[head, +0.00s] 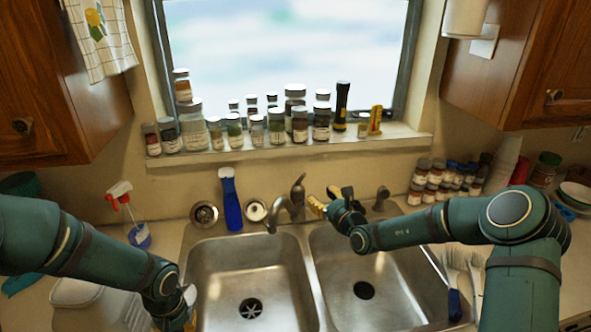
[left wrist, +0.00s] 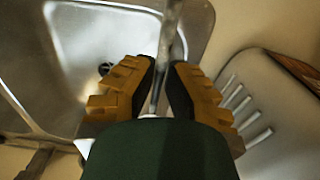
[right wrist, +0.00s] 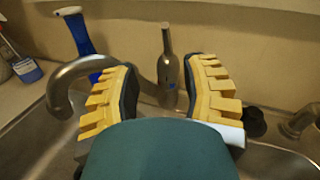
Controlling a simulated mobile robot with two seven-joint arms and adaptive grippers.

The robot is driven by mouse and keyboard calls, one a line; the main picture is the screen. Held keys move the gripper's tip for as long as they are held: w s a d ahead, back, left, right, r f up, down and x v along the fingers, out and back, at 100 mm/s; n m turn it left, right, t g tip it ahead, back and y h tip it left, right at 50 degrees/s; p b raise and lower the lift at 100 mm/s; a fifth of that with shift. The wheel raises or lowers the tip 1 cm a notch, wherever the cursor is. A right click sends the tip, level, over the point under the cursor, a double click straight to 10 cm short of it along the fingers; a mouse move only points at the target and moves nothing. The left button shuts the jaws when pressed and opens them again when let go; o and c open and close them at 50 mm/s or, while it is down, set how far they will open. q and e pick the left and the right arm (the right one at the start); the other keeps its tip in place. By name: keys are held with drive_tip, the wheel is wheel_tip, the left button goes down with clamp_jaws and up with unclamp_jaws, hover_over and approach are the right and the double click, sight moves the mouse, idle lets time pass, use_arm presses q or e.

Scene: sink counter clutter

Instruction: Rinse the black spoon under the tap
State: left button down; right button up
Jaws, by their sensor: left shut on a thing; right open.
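My left gripper (left wrist: 163,68) is shut on a dark, thin handle, taken to be the black spoon (left wrist: 168,38), over the left edge of the sink. The spoon's far end runs out of the left wrist view. In the head view my left gripper is mostly hidden by its own arm, and the spoon cannot be made out. My right gripper (head: 328,200) is open and empty, just right of the tap (head: 292,205). In the right wrist view the tap's spout (right wrist: 75,75) curves at left and its upright lever (right wrist: 167,60) shows between the open fingers.
The sink has a left basin (head: 225,277) and a right basin (head: 392,285), both empty. A blue bottle (head: 231,200) stands behind the left basin. Jars line the windowsill (head: 290,146). A pale container (head: 95,305) stands at left, cutlery (head: 475,265) lies at right.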

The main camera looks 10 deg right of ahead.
sight(303, 175)
drive_tip(key=x, duration=1.2)
drive_tip(key=shift+w+d+r, duration=0.2)
drive_tip(key=shift+d+r, duration=0.15)
drive_tip(key=shift+r, duration=0.05)
clamp_jaws()
